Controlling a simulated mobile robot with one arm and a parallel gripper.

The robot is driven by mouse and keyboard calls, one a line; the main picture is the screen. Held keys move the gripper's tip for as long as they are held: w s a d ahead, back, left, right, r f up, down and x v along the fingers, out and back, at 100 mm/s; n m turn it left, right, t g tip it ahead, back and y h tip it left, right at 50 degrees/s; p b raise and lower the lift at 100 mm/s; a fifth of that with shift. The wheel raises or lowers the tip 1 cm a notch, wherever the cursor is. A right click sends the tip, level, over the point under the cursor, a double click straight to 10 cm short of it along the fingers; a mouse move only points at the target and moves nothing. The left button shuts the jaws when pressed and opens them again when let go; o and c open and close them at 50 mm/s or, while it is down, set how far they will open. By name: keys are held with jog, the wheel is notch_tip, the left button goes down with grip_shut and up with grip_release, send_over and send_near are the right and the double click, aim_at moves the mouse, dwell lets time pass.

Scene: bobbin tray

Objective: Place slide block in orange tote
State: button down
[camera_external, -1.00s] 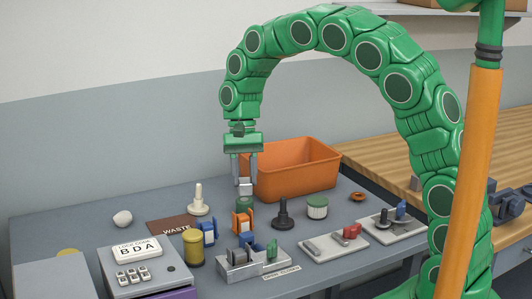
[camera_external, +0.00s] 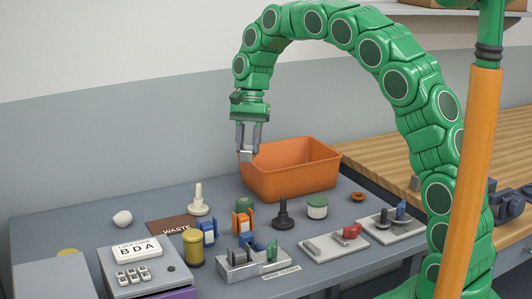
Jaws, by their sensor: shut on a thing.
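My gripper (camera_external: 247,150) is shut on a small grey-white block, the slide block (camera_external: 246,156). It holds the block in the air at the left end of the orange tote, at about the height of its rim in the picture. The orange tote (camera_external: 290,178) stands open on the grey table behind the small parts. Its inside floor is mostly hidden by the front wall. Whether the block is over the tote or in front of it I cannot tell.
A green spool (camera_external: 244,205), a black knob (camera_external: 283,215) and a green-topped white jar (camera_external: 317,208) stand in front of the tote. A wooden bench (camera_external: 435,149) is at right.

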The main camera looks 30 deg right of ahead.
jog(key=w+d+m+t+y, duration=0.1)
jog(key=w+d+m+t, duration=0.1)
jog(key=w+d+m, duration=1.1)
jog(key=d+f+n, duration=0.1)
jog(key=f, duration=0.4)
jog(key=w+d+f+n, duration=0.1)
jog(key=f, duration=0.5)
jog(key=d+f+n, duration=0.1)
jog(key=f, duration=0.5)
jog(key=shift+w+d+f, duration=0.1)
jog(key=shift+w+d, duration=0.1)
jog(key=shift+d, duration=0.15)
jog(key=shift+f, duration=0.1)
jog(key=c, duration=0.7)
grip_release()
jog(key=shift+f, duration=0.1)
jog(key=shift+c, duration=0.2)
